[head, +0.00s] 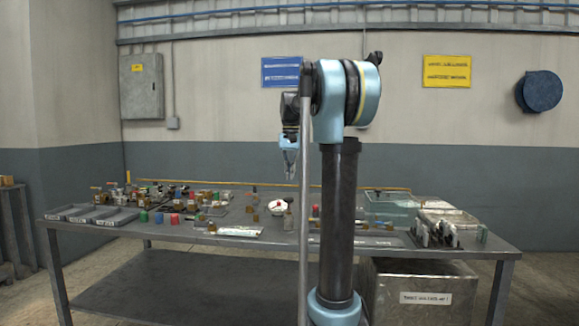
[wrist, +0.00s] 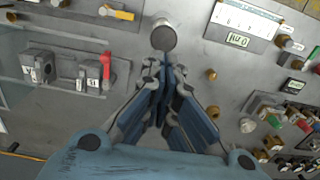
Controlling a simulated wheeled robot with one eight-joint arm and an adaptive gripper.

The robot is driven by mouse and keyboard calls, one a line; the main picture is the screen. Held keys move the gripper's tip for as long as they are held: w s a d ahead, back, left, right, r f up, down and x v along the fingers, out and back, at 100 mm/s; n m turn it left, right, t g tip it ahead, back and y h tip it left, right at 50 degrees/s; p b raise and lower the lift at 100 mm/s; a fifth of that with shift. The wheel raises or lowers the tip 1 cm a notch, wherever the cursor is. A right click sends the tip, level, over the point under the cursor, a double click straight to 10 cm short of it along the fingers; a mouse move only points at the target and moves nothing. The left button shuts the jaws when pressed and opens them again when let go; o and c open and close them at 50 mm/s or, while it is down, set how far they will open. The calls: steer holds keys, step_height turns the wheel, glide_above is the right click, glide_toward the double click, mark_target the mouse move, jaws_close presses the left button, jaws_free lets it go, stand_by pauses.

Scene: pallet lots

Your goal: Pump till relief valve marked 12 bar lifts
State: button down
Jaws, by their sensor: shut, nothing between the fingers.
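My gripper (head: 290,176) is shut and empty, held above the table, its fingers pointing down. In the wrist view my gripper (wrist: 164,68) has its fingers together, with a round grey knob or post end (wrist: 163,38) just beyond the tips; I cannot tell whether they touch. Left of it, two small grey blocks with marked white labels stand on the table, one (wrist: 40,68) plain and one with a red lever (wrist: 107,68). No "12 bar" marking is readable, and I cannot tell which parts are the pump and the relief valve.
The grey table (head: 165,262) carries many small coloured fittings, mostly at the left. Grey trays (head: 115,216) lie at its left front. A clear bin (head: 392,205) and other boxes stand at the right. A labelled panel (wrist: 245,20) and several fittings crowd the wrist view's right side.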

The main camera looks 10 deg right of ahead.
mark_target(290, 198)
step_height(290, 198, down, 7)
steer(key=shift+r, duration=0.1)
stand_by(0.5)
steer(key=shift+f, duration=1.85)
steer(key=shift+s, duration=0.1)
step_height(290, 198, up, 14)
steer(key=shift+r, duration=0.1)
stand_by(0.4)
